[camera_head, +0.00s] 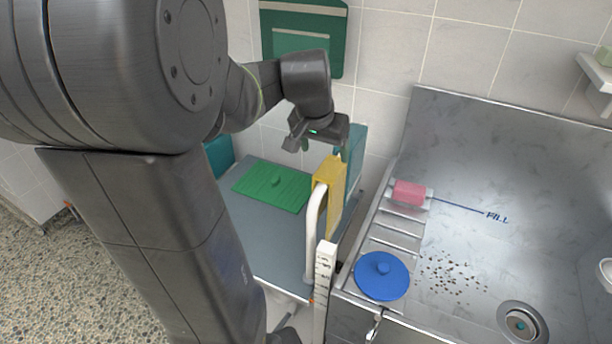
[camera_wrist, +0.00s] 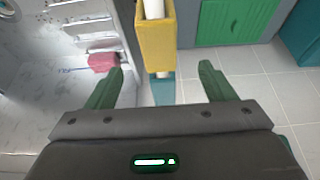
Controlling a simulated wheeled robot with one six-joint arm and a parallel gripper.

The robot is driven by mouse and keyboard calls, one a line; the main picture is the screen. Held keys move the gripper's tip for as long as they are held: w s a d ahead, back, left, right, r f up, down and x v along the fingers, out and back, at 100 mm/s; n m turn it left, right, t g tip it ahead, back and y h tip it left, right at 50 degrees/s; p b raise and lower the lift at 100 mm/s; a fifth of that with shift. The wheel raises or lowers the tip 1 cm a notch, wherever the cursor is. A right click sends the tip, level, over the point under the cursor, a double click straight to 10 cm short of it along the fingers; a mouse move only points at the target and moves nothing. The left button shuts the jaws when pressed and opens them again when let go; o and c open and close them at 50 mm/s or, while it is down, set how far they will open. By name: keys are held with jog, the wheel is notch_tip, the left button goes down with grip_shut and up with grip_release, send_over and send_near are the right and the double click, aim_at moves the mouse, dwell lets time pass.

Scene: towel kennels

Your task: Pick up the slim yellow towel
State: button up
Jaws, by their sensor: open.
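The slim yellow towel (camera_head: 328,180) hangs draped over a white rail (camera_head: 313,225) beside the steel sink. In the wrist view the towel (camera_wrist: 155,48) is at the top centre, with the white rail (camera_wrist: 153,8) running through its fold. My gripper (camera_head: 320,146) is open and empty, just above the towel's far end. In the wrist view the green fingers of my gripper (camera_wrist: 161,70) stand apart, and the towel lies ahead of the gap between them. A teal towel (camera_head: 355,150) hangs just behind the yellow one, partly hidden by my gripper.
The steel sink (camera_head: 470,160) is close on the right, holding a pink block (camera_head: 408,193) and a blue lid (camera_head: 382,277). Left of the rail is a grey surface (camera_head: 265,240) with a green panel (camera_head: 272,187). A tiled wall (camera_head: 385,55) with a green holder (camera_head: 335,40) stands behind.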

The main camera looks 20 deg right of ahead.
aim_at(330, 168)
jog(key=x, duration=0.5)
jog(key=shift+w+d+f, duration=0.1)
jog(key=shift+f, duration=0.25)
jog(key=p+x, duration=0.1)
jog(key=x, duration=0.3)
jog(key=shift+d+f, duration=0.15)
jog(key=shift+d, duration=0.05)
jog(key=shift+w+d+f+p, duration=0.1)
jog(key=shift+w+f+p, duration=0.05)
jog(key=shift+f+p, duration=0.2)
jog(key=shift+f+b, duration=0.25)
jog(key=shift+b, duration=0.2)
jog(key=shift+c, duration=0.3)
jog(key=c, duration=1.4)
jog(key=shift+r, duration=0.15)
